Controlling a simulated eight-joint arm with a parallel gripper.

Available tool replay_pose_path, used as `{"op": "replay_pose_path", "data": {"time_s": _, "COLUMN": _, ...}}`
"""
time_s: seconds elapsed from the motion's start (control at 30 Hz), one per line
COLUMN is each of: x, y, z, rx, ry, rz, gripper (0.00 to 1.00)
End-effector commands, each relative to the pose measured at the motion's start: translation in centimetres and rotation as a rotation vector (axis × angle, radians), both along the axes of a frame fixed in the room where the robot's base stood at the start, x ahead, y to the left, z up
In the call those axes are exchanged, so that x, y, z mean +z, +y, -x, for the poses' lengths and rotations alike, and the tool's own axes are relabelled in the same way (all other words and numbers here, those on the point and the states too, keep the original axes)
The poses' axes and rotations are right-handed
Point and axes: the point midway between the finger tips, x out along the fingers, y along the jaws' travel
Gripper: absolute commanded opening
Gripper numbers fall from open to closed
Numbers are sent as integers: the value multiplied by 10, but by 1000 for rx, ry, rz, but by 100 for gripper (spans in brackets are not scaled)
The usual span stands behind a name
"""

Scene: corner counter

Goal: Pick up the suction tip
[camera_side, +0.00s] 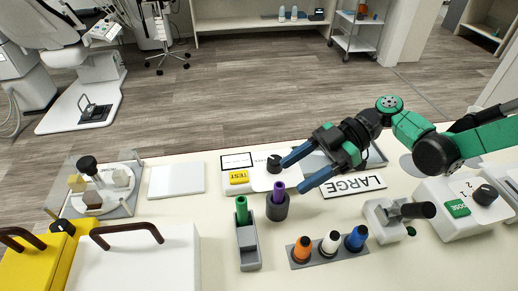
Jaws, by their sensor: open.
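My gripper (292,176) is open and empty, its two blue fingers pointing left above the counter. A purple tip (278,187) stands upright in a dark round holder (277,208), just left of and below the fingertips in the picture. A green tip (241,204) stands in a grey holder (248,247). I cannot tell which of these is the suction tip.
A box with a yellow TEST button (239,176) and black knob (274,163) stands behind the purple tip. A white pad (176,180) lies left; a device with a black handle (400,217) and a green-button box (457,208) stand right.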

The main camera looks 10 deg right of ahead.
Motion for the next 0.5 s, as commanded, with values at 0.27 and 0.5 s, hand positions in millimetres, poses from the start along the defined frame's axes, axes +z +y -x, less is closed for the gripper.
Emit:
{"op": "replay_pose_path", "data": {"time_s": 0.27, "x": -12, "y": 22, "z": 8, "rx": 54, "ry": -34, "rz": -51, "gripper": 60}}
{"op": "replay_pose_path", "data": {"time_s": 0.5, "x": -24, "y": 49, "z": 15, "rx": 51, "ry": -32, "rz": -48, "gripper": 60}}
